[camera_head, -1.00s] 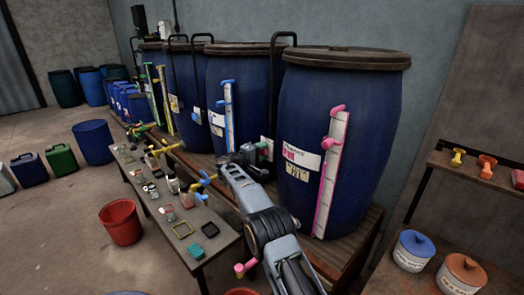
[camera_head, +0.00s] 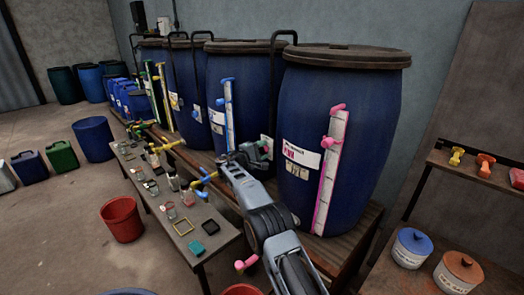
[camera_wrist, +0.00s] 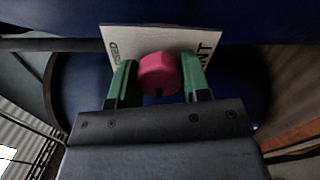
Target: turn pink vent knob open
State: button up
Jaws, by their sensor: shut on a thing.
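The pink knob (camera_wrist: 159,74) sits between the green fingers of my gripper (camera_wrist: 160,82) in the wrist view, and the fingers are shut on it. A white label (camera_wrist: 150,38) with dark letters lies behind the knob on the blue vat. In the head view my gripper (camera_head: 254,153) is at the left side of the nearest blue vat (camera_head: 340,110), and the knob is hidden there. This vat has a pink-edged level gauge (camera_head: 331,175) with pink fittings and a white and pink label (camera_head: 301,155).
Other blue vats (camera_head: 238,80) stand in a row to the left. A low bench (camera_head: 222,238) with small jars and trays is in front. A red bucket (camera_head: 121,219) is on the floor. A shelf (camera_head: 470,168) with coloured knobs stands at the right.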

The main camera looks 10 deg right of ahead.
jog(key=o, duration=0.9)
jog(key=b+v, duration=0.3)
jog(key=v, duration=1.1)
jog(key=shift+b, duration=0.4)
jog(key=shift+w, duration=0.1)
